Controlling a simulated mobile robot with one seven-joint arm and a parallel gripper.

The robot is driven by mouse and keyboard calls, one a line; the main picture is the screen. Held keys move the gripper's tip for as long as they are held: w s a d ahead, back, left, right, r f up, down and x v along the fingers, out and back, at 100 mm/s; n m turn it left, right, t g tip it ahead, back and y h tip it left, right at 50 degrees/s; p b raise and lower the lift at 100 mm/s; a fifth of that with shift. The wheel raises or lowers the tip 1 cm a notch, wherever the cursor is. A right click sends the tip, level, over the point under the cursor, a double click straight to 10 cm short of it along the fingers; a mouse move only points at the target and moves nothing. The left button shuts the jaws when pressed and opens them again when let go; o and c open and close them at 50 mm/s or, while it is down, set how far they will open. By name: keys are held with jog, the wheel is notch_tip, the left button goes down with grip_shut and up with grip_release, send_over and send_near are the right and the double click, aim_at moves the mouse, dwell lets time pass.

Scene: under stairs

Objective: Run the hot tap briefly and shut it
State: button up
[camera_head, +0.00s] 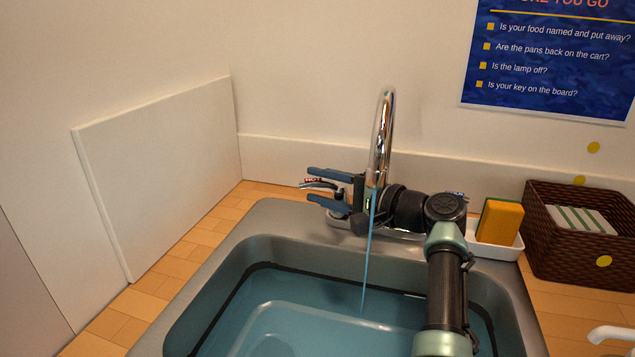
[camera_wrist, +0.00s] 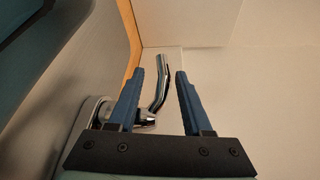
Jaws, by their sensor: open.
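A chrome tap (camera_head: 383,130) with a tall curved spout stands behind the steel sink (camera_head: 245,235). A thin stream of water (camera_head: 367,260) runs from the spout into the sink. My arm hides most of the cold side.
A yellow-orange sponge (camera_head: 500,221) sits in a white tray (camera_head: 485,246) to the right of my arm. A brown woven basket (camera_head: 570,255) stands further right. A white panel (camera_head: 165,175) leans at the left. A blue notice (camera_head: 550,70) hangs on the wall.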

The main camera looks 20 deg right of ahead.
jog(key=p+v, duration=0.6)
jog(key=v, duration=0.5)
jog(key=shift+r, duration=0.15)
jog(key=shift+s+d+p, duration=0.25)
jog(key=shift+s+p, duration=0.15)
jog(key=shift+s, duration=0.1)
